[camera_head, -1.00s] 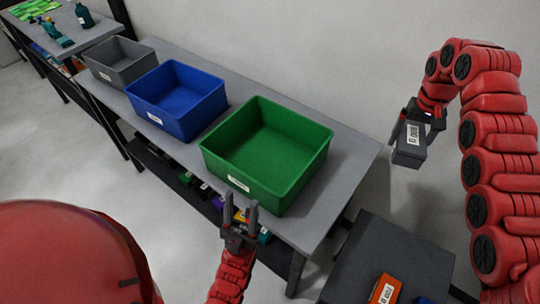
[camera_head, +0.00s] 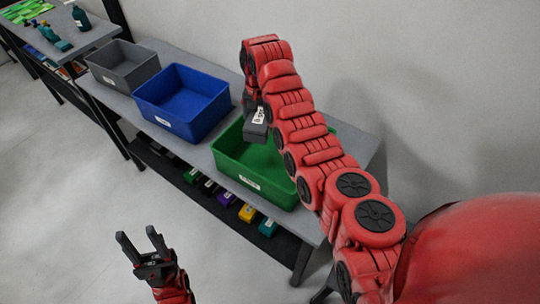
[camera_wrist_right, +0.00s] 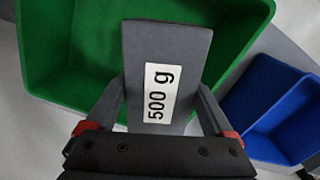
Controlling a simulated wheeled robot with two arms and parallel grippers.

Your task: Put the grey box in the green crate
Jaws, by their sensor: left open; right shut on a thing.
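The grey box (camera_head: 256,128), with a white label reading 500 g, is held by my right gripper (camera_head: 253,108). In the right wrist view the grey box (camera_wrist_right: 165,60) sits between the two fingers, with the green crate behind it. The green crate (camera_head: 248,182) stands on the table, open and with no contents visible; my right arm hides part of it. The box is over the back left part of the crate in the head view. My left gripper (camera_head: 142,242) is open and empty, low in front of the table.
The blue crate (camera_head: 183,100) stands left of the green one, and a grey crate (camera_head: 122,65) stands further left. Several small coloured items lie on the shelf below. A second table (camera_head: 60,55) with bottles is at the far left.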

